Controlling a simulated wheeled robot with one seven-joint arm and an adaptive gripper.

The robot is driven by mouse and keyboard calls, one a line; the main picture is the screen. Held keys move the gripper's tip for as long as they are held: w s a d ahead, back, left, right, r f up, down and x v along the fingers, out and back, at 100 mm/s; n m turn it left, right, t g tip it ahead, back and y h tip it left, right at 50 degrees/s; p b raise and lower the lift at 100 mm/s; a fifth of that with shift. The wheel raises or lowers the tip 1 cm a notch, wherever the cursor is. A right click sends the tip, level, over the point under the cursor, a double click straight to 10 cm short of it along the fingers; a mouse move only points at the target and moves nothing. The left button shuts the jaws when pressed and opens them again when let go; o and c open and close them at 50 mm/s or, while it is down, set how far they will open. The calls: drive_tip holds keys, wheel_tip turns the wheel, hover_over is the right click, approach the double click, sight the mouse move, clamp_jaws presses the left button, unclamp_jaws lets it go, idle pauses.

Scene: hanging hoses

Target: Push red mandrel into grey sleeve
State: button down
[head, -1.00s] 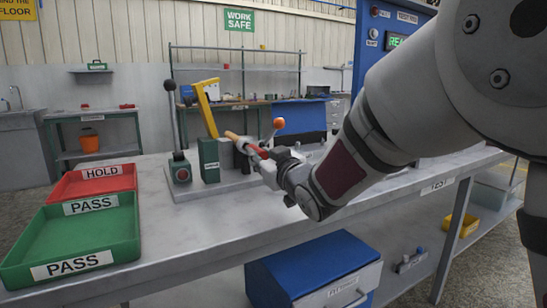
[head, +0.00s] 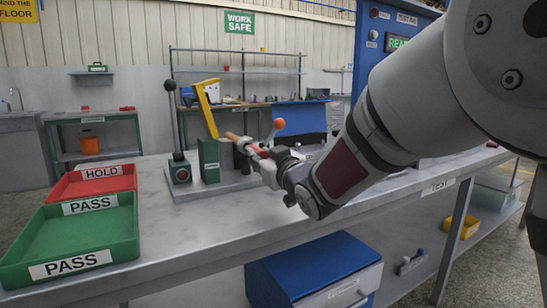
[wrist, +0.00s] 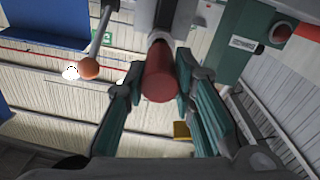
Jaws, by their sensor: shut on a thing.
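The red mandrel (wrist: 160,80) shows in the wrist view as a red cylinder between the teal-padded fingers of my gripper (wrist: 157,88). My gripper is shut on it. A grey sleeve (wrist: 161,18) lies straight beyond the mandrel, roughly in line with it; whether the mandrel's far end is inside it is hidden. In the head view my gripper (head: 262,155) is at the fixture on the bench, with a little red (head: 258,152) showing at the fingers. A tan tapered piece (head: 232,136) shows just left of the fingers. The sleeve is hard to make out there.
A green block (head: 209,160) with a yellow lever (head: 207,105) stands left of my gripper. An orange-knobbed lever (head: 279,124) rises close behind it. A black-knobbed lever (head: 172,120) stands further left. Red (head: 95,181) and green (head: 75,240) trays are at the bench's left end.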

drive_tip(key=shift+b+x, duration=0.8)
drive_tip(key=shift+b, duration=0.05)
idle(1.8)
drive_tip(key=shift+x, duration=0.8)
idle(1.4)
drive_tip(key=c, duration=1.2)
unclamp_jaws()
drive_tip(key=shift+a, duration=0.1)
drive_tip(key=shift+c, duration=0.2)
drive_tip(key=v, duration=1.2)
drive_tip(key=shift+w, duration=0.1)
